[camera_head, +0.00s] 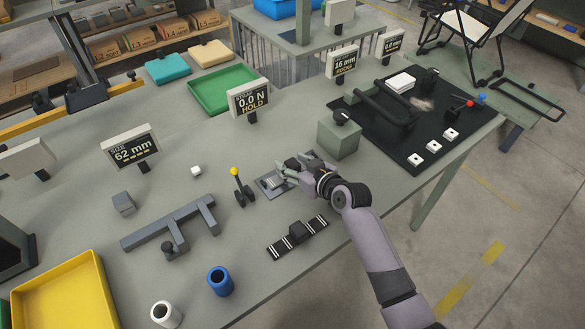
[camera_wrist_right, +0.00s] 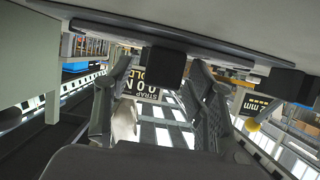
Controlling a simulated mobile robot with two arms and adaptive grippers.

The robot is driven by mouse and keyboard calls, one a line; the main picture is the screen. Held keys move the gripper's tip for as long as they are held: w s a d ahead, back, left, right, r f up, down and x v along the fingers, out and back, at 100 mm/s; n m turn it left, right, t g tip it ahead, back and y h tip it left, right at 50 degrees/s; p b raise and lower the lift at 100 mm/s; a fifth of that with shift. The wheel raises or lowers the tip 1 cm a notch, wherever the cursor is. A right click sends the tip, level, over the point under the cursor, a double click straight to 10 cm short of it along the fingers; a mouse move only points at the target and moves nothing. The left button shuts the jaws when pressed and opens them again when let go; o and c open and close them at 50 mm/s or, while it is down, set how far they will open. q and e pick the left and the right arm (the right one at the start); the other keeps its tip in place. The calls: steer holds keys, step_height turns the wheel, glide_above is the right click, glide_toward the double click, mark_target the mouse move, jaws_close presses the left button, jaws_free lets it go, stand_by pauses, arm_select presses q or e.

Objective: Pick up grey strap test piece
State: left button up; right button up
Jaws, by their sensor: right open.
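A small grey piece (camera_head: 275,182), which looks like the strap test piece, lies on a dark flat plate (camera_head: 262,188) near the middle of the bench. My right gripper (camera_head: 287,171) is low over the bench, right at the piece, and partly covers it. In the right wrist view its two fingers (camera_wrist_right: 158,100) stand apart. A pale grey shape (camera_wrist_right: 125,122) shows between them, nearer the left finger. I cannot tell whether it is the piece or whether the fingers touch it. My left gripper is out of view.
A yellow lever (camera_head: 236,172) stands just left of the plate. A striped black strap fixture (camera_head: 298,236) lies in front, and a grey-green block (camera_head: 338,137) stands behind right. The strap display (camera_head: 248,100) reads 0.0 N HOLD.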

steer(key=shift+c, duration=0.5)
steer(key=c, duration=1.1)
steer(key=shift+r, duration=0.1)
